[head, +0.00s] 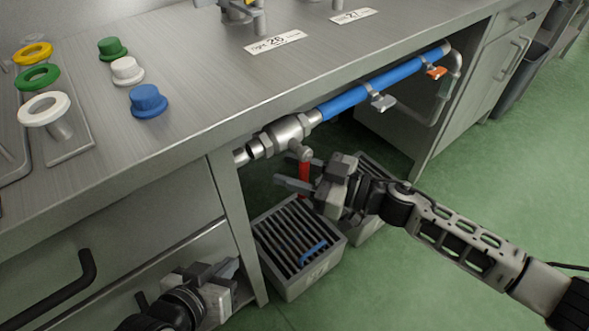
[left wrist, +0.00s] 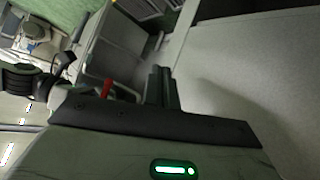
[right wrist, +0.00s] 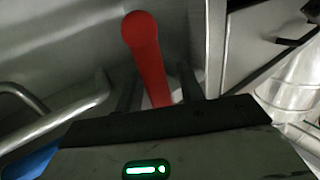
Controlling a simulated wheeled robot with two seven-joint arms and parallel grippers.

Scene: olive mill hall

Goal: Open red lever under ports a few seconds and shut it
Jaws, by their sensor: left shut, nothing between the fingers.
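The red lever (head: 304,178) hangs down from a metal valve (head: 284,134) on the pipe under the bench edge. My right gripper (head: 295,171) is open at the lever. In the right wrist view the red lever (right wrist: 146,45) stands between the two fingers (right wrist: 157,90), with a gap visible on each side. Its rounded end reaches beyond the fingertips. My left gripper (head: 232,267) is shut and empty, low in front of the cabinet. In the left wrist view its fingers (left wrist: 162,88) are together, and a bit of the red lever (left wrist: 107,88) shows far off.
A blue pipe (head: 385,83) with an orange handle (head: 437,72) runs along the bench. A grated grey bin (head: 300,285) stands on the floor below the lever. Coloured knobs (head: 148,101) sit on the steel bench top (head: 200,60). Green floor (head: 480,180) is clear at right.

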